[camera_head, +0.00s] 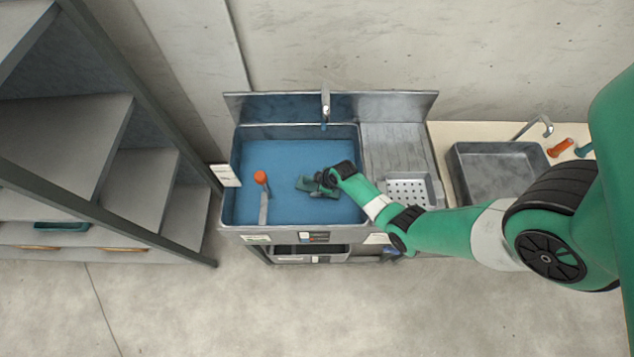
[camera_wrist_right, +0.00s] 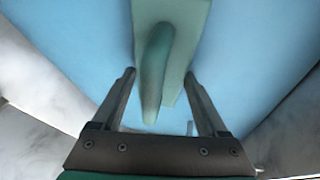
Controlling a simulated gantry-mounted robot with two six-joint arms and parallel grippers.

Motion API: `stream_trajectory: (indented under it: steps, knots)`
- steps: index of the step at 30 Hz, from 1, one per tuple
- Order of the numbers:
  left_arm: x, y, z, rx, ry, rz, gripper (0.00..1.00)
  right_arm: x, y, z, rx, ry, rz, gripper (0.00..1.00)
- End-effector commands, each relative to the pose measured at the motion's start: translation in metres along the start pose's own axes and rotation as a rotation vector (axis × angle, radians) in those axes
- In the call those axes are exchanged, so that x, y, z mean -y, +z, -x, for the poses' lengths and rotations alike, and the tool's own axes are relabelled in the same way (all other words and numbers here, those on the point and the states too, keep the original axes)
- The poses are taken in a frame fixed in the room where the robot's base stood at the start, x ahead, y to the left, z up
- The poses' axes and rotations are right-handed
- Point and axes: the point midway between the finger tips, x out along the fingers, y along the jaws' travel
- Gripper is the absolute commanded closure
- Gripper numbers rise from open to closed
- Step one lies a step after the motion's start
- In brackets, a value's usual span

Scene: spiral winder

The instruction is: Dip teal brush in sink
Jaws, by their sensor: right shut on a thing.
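The teal brush (camera_head: 308,184) is in the large sink (camera_head: 228,207), which looks filled with blue water (camera_head: 285,157). My right gripper (camera_head: 326,179) reaches in from the right and is shut on the brush. In the right wrist view the brush's teal handle (camera_wrist_right: 155,75) stands between the two fingers of the gripper (camera_wrist_right: 160,73), with its flat block (camera_wrist_right: 185,15) beyond against the blue. I cannot tell how deep the brush sits in the water. My left gripper is not in view.
An orange-topped tool (camera_head: 261,178) stands in the sink's left part. A faucet (camera_head: 325,100) rises at the back. A ribbed drainboard (camera_head: 392,145) and perforated basket (camera_head: 408,190) lie right, then a smaller sink (camera_head: 495,170). A shelf rack (camera_head: 140,190) stands left.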

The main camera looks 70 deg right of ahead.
Motion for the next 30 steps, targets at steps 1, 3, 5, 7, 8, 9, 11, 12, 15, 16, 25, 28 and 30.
stream_trajectory:
  steps: [1, 3, 5, 7, 8, 9, 11, 12, 15, 16, 25, 28, 30]
  knots:
    - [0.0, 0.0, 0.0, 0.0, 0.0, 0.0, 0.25, 0.0, -0.001, 0.001, -0.001, 0.001, 0.0, 0.68]
    - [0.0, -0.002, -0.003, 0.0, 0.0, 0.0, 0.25, -0.001, -0.002, 0.003, -0.001, 0.001, 0.0, 0.68]
    - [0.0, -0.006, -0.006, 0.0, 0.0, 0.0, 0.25, -0.002, -0.004, 0.008, -0.001, 0.001, 0.0, 0.68]
    - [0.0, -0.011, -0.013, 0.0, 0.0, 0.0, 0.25, -0.004, -0.007, 0.016, -0.001, 0.001, 0.0, 0.68]
    - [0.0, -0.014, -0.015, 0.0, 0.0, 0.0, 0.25, -0.005, -0.009, 0.02, -0.001, 0.001, 0.0, 0.68]
    - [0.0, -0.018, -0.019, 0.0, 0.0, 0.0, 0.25, -0.006, -0.011, 0.024, -0.001, 0.001, 0.0, 0.68]
    - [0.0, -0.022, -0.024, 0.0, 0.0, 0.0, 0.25, -0.007, -0.013, 0.031, -0.001, 0.001, 0.0, 0.68]
    - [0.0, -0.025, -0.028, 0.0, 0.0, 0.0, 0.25, -0.008, -0.015, 0.035, -0.001, 0.001, 0.0, 0.68]
    - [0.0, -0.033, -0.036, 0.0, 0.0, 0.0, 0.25, -0.01, -0.019, 0.046, -0.001, 0.001, 0.0, 0.68]
    - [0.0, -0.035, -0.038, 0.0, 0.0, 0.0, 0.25, -0.011, -0.021, 0.049, -0.001, 0.001, 0.0, 0.68]
    - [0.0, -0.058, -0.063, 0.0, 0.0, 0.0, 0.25, -0.018, -0.034, 0.08, -0.001, 0.001, 0.0, 0.68]
    - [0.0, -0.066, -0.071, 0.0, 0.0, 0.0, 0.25, -0.02, -0.038, 0.091, -0.001, 0.001, 0.0, 0.68]
    - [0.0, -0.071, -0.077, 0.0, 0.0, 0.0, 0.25, -0.021, -0.041, 0.098, -0.001, 0.0, 0.0, 0.68]
